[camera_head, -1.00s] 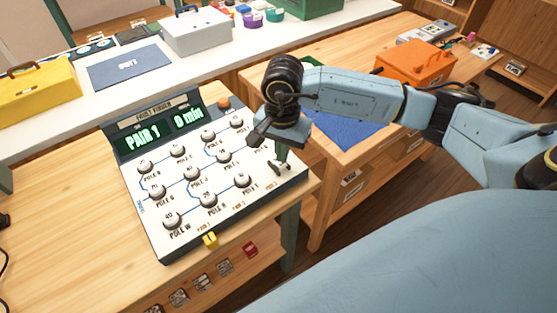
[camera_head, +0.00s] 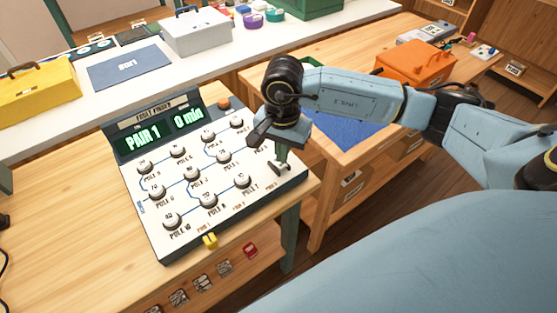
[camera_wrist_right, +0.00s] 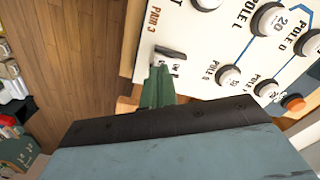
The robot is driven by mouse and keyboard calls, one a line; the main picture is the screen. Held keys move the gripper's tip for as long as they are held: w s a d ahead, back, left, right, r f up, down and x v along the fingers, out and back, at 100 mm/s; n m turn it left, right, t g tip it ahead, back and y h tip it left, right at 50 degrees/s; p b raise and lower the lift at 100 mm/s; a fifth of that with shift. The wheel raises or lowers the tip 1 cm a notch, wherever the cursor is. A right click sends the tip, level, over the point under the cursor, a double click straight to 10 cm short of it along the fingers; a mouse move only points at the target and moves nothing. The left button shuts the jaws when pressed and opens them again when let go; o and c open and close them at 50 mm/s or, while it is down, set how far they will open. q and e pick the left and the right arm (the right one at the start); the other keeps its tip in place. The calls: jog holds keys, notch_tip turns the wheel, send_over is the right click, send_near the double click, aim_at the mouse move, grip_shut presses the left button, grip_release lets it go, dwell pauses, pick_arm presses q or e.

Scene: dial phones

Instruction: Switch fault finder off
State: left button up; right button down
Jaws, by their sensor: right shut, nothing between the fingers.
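The fault finder (camera_head: 160,235) is a white sloped panel with labelled round knobs joined by blue lines. Its dark display (camera_head: 155,135) is lit green and reads "PAIR 1" and "0 min". An orange button (camera_head: 223,103) sits beside the display and also shows in the right wrist view (camera_wrist_right: 292,103). A yellow part (camera_head: 210,240) sits at the panel's front edge. My right gripper (camera_head: 283,166) is shut and empty over the panel's right side; its fingertips (camera_wrist_right: 170,60) appear near the "PAIR 3" label in the wrist view. Contact cannot be told. My left gripper is not in view.
The fault finder stands on a wooden bench (camera_head: 75,210). Behind are a yellow case (camera_head: 40,92), a grey toolbox (camera_head: 196,34) and a blue sheet (camera_head: 130,67) on a white counter. An orange box (camera_head: 415,62) stands on the right-hand bench, behind my right arm.

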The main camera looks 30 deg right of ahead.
jog(key=shift+f+b, duration=1.05)
dwell(0.9)
jog(key=shift+r, duration=0.15)
jog(key=shift+r+p, duration=0.5)
jog(key=shift+r, duration=0.05)
jog(key=shift+r+p, duration=1.5)
jog(key=shift+r, duration=1.35)
